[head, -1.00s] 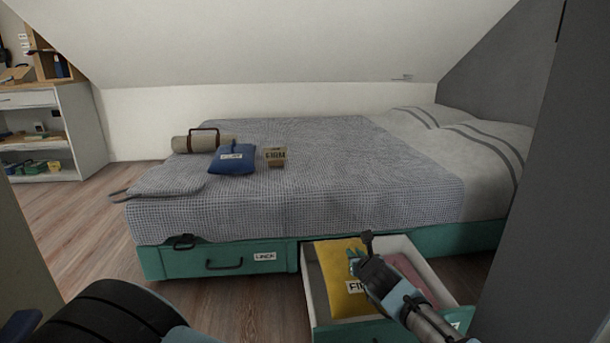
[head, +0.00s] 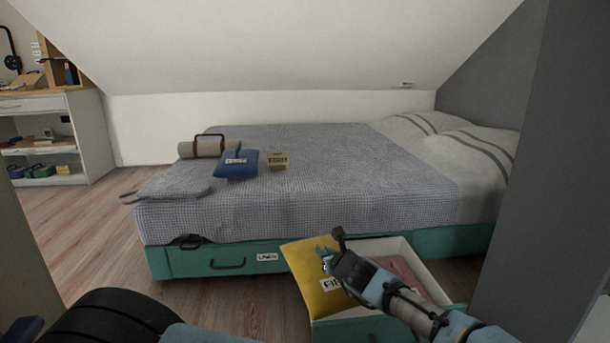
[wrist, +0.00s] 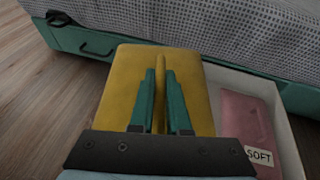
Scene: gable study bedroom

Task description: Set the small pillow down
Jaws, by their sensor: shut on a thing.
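The small yellow pillow (head: 308,272) hangs in my gripper (head: 328,262), above the left side of the open bed drawer (head: 432,262). Its label reads "FI" in part; the rest is hidden by my gripper. In the wrist view the yellow pillow (wrist: 125,80) has a pinched ridge between the two green fingers of my gripper (wrist: 160,75). The pillow's left part reaches past the drawer's left wall. A pink pillow (wrist: 245,115) labelled "SOFT" lies in the drawer.
The middle of the bed is clear. A wall (head: 510,200) stands close on the right.

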